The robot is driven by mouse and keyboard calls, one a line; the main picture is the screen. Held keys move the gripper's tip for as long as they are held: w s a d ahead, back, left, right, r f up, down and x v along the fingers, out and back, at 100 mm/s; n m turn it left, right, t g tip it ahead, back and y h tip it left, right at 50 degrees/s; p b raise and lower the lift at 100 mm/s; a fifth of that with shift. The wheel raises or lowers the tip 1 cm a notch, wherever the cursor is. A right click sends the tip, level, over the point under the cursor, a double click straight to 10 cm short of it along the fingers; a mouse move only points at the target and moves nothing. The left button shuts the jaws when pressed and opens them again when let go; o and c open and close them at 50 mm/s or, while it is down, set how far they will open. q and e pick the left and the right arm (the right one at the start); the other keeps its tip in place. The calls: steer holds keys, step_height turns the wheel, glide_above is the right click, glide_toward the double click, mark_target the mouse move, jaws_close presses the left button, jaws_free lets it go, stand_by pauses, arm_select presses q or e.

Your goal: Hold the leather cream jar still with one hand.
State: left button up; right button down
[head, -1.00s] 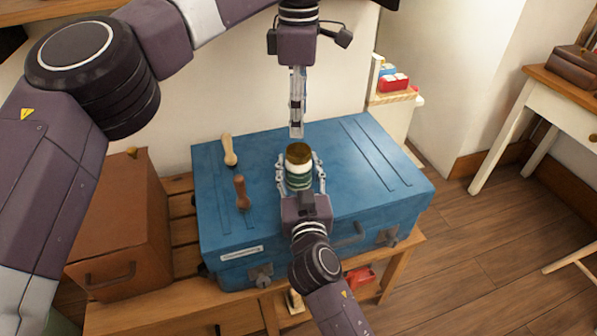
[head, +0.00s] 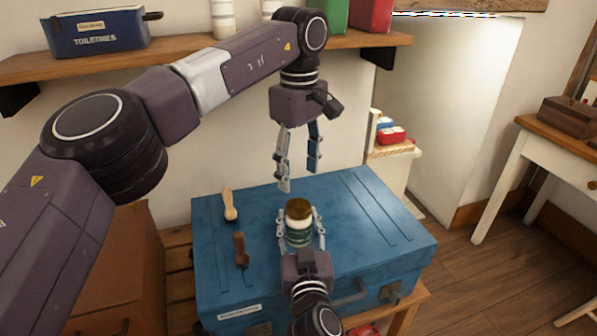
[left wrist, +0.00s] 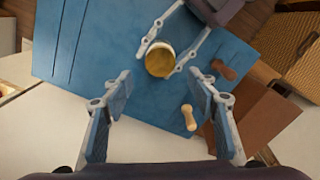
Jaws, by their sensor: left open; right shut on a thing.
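The leather cream jar (head: 299,224) stands upright on the blue trunk (head: 355,215), with a brown-gold lid and a white and green body. My right gripper (head: 301,226) is shut on it, one finger on each side. The jar's lid (left wrist: 160,60) shows from above in the left wrist view. My left gripper (head: 299,180) is open and empty, pointing down above and behind the jar, apart from it. Its two fingers also frame the left wrist view (left wrist: 165,95).
Two wooden-handled tools, one pale (head: 230,206) and one dark (head: 241,250), lie on the trunk left of the jar. A brown case (head: 115,270) stands at the left. A wall shelf (head: 200,47) with a toiletries box (head: 95,28) is behind my left arm. The trunk's right side is clear.

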mark_target(298, 205)
arm_select(q)
steer(key=m, duration=1)
steer(key=shift+f+m, duration=0.4)
steer(key=shift+f, duration=0.1)
step_height(298, 205, down, 7)
